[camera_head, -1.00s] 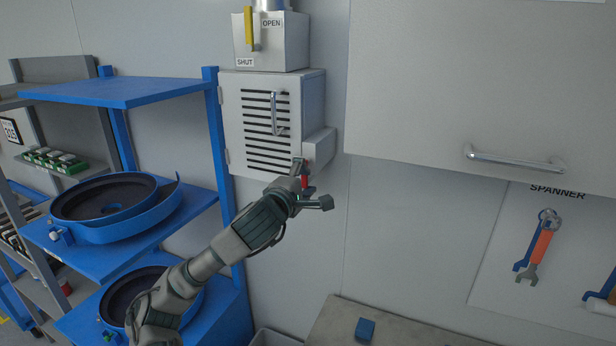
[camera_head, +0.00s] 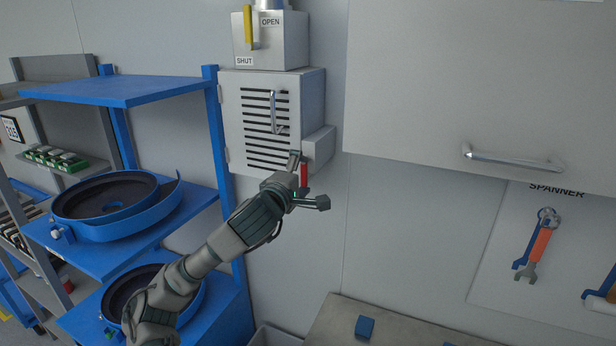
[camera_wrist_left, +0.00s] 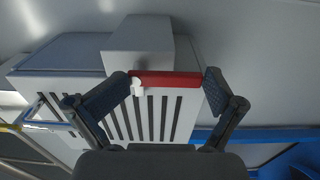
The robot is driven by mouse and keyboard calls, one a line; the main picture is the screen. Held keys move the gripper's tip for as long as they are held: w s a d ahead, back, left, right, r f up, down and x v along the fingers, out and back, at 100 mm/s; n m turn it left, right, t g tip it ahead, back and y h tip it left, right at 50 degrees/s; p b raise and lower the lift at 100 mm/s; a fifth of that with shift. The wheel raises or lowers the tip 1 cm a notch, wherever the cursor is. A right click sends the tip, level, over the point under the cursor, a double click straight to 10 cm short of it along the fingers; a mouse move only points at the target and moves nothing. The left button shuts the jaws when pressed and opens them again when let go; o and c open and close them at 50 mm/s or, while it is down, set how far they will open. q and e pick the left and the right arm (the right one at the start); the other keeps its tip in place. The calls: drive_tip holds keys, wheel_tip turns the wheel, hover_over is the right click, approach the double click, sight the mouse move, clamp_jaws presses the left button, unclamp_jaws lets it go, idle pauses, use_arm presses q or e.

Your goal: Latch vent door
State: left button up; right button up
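The white vent door (camera_head: 255,122) has dark slats and a metal handle (camera_head: 273,112). It looks flush with its wall box in the head view; its slats also show in the wrist view (camera_wrist_left: 150,120). A red latch lever (camera_head: 304,175) hangs upright below the small side box (camera_head: 319,148) at the door's right. My left gripper (camera_head: 308,181) is open just below and in front of it. In the wrist view, the red lever (camera_wrist_left: 165,79) spans the gap between the open fingertips; whether they touch it I cannot tell. My right gripper is out of view.
Above the vent is a box (camera_head: 285,45) with a yellow lever and OPEN and SHUT labels. A blue shelf (camera_head: 125,92) with round bowls stands left. A grey cabinet (camera_head: 480,80) hangs right. A bench (camera_head: 400,330) with a blue block lies below.

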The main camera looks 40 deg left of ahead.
use_arm(q)
drive_tip(key=shift+s+a+f, duration=0.1)
drive_tip(key=shift+s+f, duration=0.05)
drive_tip(key=shift+s, duration=0.05)
drive_tip(key=shift+w+d+f, duration=0.2)
drive_tip(key=shift+w+d, duration=0.05)
drive_tip(key=v, duration=1.1)
drive_tip(key=shift+s, duration=0.4)
